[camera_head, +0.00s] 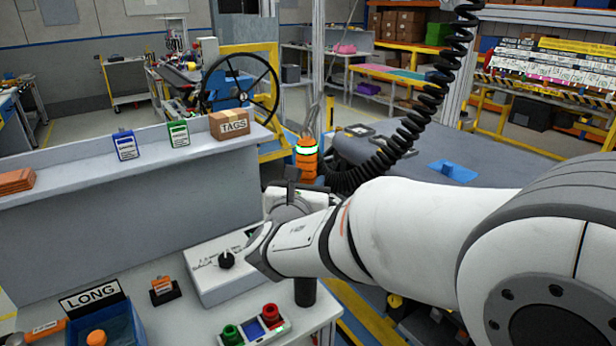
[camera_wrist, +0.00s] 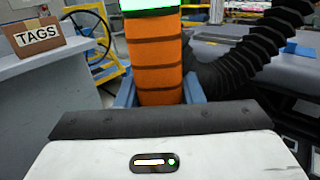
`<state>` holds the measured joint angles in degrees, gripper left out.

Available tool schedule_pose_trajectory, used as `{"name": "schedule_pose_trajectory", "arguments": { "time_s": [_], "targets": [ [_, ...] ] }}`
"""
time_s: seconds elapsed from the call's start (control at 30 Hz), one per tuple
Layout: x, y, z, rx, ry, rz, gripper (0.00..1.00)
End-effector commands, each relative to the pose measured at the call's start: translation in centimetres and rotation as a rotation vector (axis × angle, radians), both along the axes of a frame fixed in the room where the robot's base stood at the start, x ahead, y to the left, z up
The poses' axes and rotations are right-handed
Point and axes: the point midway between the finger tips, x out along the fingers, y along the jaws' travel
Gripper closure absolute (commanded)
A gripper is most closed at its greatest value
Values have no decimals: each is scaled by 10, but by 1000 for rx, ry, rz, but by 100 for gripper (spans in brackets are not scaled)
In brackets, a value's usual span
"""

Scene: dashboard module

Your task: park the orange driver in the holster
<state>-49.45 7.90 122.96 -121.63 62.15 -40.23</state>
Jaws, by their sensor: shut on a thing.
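The orange driver (camera_head: 307,160) stands upright just beyond my wrist, with a glowing green band near its top and a black coiled hose beside it. In the wrist view the driver's ribbed orange body (camera_wrist: 156,62) is between the blue-grey fingers of my gripper (camera_wrist: 158,98), which is shut on it. In the head view my wrist hides the driver's lower part and the fingertips. A dark upright cylinder (camera_head: 305,291) shows below my wrist at the bench's right edge; I cannot tell whether it is the holster.
A white box with a black knob (camera_head: 227,259) and a panel of coloured buttons (camera_head: 253,325) sit on the bench. A blue LONG bin (camera_head: 122,325) is at the front left. A TAGS box (camera_head: 229,123) stands on the ledge. The black coiled hose (camera_head: 424,105) runs up at right.

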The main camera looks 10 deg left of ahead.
Motion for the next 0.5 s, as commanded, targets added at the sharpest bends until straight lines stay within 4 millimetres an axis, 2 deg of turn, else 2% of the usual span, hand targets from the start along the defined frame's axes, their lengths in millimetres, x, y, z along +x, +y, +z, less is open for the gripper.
{"name": "schedule_pose_trajectory", "arguments": {
  "time_s": [0.5],
  "targets": [
    [-8, 10, -2, 2, -2, 22, 100]
  ]
}}
